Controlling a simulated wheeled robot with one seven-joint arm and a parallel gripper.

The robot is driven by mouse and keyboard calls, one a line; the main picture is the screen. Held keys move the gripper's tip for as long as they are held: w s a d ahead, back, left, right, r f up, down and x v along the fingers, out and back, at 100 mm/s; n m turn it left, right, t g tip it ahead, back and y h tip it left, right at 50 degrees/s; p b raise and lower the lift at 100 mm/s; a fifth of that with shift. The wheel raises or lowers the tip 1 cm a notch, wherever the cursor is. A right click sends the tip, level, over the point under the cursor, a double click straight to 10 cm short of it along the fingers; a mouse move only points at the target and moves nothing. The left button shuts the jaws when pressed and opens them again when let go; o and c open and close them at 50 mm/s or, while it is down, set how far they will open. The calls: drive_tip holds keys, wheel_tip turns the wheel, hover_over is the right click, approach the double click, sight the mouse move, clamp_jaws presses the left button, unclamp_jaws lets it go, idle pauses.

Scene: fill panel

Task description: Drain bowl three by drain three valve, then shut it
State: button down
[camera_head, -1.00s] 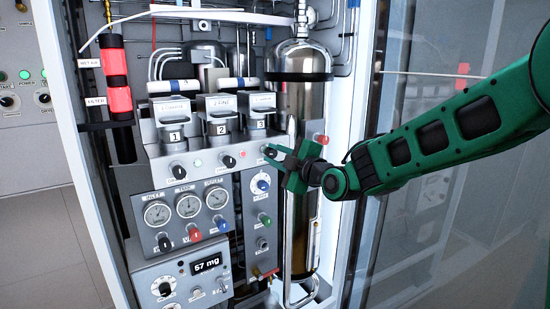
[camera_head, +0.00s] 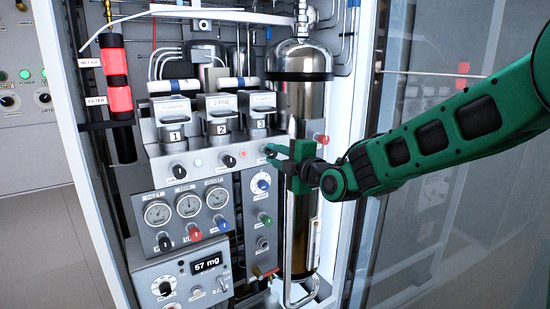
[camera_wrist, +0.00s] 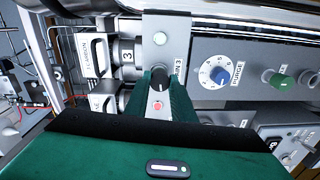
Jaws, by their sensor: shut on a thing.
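The drain three valve is a small black knob (camera_wrist: 159,78) beside the "DRAIN 3" label in the wrist view. My gripper (camera_wrist: 161,88) is shut on this knob, with a green finger on each side. In the head view my gripper (camera_head: 276,155) is at the right end of the drain valve row and mostly hides the knob. Bowl three (camera_head: 261,125), marked 3, sits just above it. It also shows in the wrist view (camera_wrist: 127,57), turned sideways. I cannot tell how much liquid the bowl holds.
Two other drain knobs, one (camera_head: 228,161) and another (camera_head: 179,172), sit to the left. A blue dial (camera_head: 262,185) and a green knob (camera_head: 264,218) are close below. A tall metal cylinder (camera_head: 300,100) stands behind my gripper. A digital display (camera_head: 207,263) seems to read 57 mg.

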drive_tip(key=shift+f, duration=0.15)
drive_tip(key=c, duration=1.5)
unclamp_jaws()
drive_tip(key=shift+c, duration=0.2)
drive_tip(key=v, duration=1)
drive_tip(key=shift+s+d, duration=0.25)
drive_tip(key=shift+s, duration=0.05)
